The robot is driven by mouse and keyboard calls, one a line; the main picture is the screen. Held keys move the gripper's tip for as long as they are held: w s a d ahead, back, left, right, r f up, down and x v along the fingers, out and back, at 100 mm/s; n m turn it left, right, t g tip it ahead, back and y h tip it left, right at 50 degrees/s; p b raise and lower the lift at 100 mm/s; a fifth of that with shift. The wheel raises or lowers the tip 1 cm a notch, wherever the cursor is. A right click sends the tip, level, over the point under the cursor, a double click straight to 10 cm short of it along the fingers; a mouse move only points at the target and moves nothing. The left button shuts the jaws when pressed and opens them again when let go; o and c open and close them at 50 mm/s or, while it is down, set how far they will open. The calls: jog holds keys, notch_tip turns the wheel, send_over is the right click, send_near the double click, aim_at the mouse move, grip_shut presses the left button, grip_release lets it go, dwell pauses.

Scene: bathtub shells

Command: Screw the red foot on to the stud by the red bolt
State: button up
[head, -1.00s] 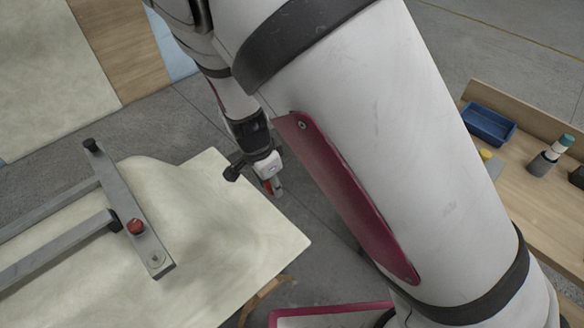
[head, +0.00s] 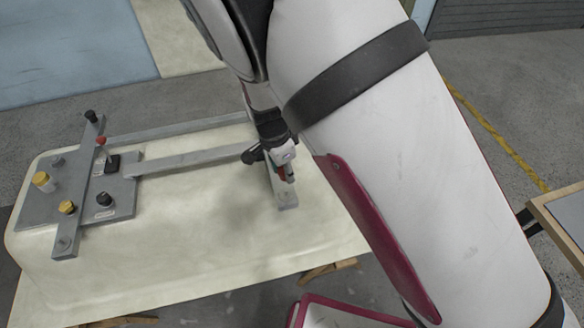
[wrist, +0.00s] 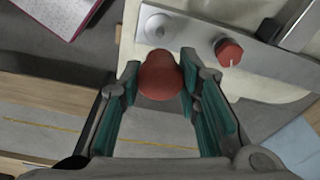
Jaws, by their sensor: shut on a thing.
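My gripper (wrist: 160,85) is shut on the red foot (wrist: 158,76), a rounded red piece between its teal finger pads. In the wrist view the stud (wrist: 158,28), a pale round fitting on the grey crossbar (wrist: 193,32), shows just beyond the foot. The red bolt (wrist: 229,50), with a white mark, sits to the right of the stud on the same bar. The foot looks apart from the stud, though the height between them is hard to judge. In the head view my gripper (head: 289,178) is at the near end of the crossbar (head: 287,202) and hides the red bolt.
The upturned cream tub shell (head: 190,235) carries the grey frame. Its left crossbar (head: 78,212) has a red bolt (head: 101,141) and a black foot (head: 91,116); yellow knobs (head: 67,207) and a black knob (head: 104,199) are nearby. A table edge (head: 560,225) stands at right.

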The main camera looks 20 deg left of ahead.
aim_at(287, 191)
dwell(0.4)
jog(key=shift+f+b, duration=0.3)
jog(key=shift+f, duration=2.6)
jog(key=shift+f, duration=1.25)
dwell(0.7)
jog(key=o, duration=1.2)
jog(key=r, duration=0.4)
jog(key=s+r, duration=0.1)
jog(key=r, duration=0.3)
jog(key=a+r, duration=0.1)
jog(key=r, duration=0.2)
jog(key=shift+s+a+r, duration=0.1)
jog(key=shift+s+r, duration=0.05)
jog(key=shift+r, duration=0.25)
